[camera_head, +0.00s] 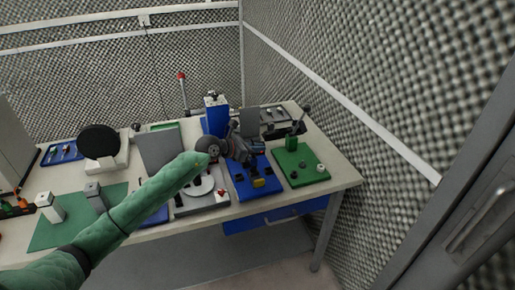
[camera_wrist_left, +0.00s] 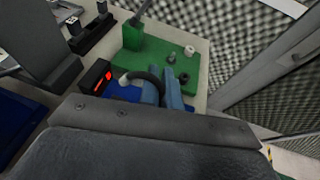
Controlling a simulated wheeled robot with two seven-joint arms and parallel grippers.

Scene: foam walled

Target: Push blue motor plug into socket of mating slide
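In the left wrist view, the dark gripper housing fills the lower part. Just beyond it stand narrow blue pieces (camera_wrist_left: 173,92) with a curved black cable beside them. I cannot tell whether these are the blue motor plug or parts of the gripper. The mating slide and its socket cannot be made out, as the gripper covers much of the station. My right gripper is not in view.
A green board (camera_head: 302,174) with upright pegs and knobs lies right of the station, near the table edge. A black box with a red display (camera_wrist_left: 97,77) shows in the left wrist view. Left are a grey panel (camera_head: 157,148) and a black disc (camera_head: 98,141). A mesh wall stands behind.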

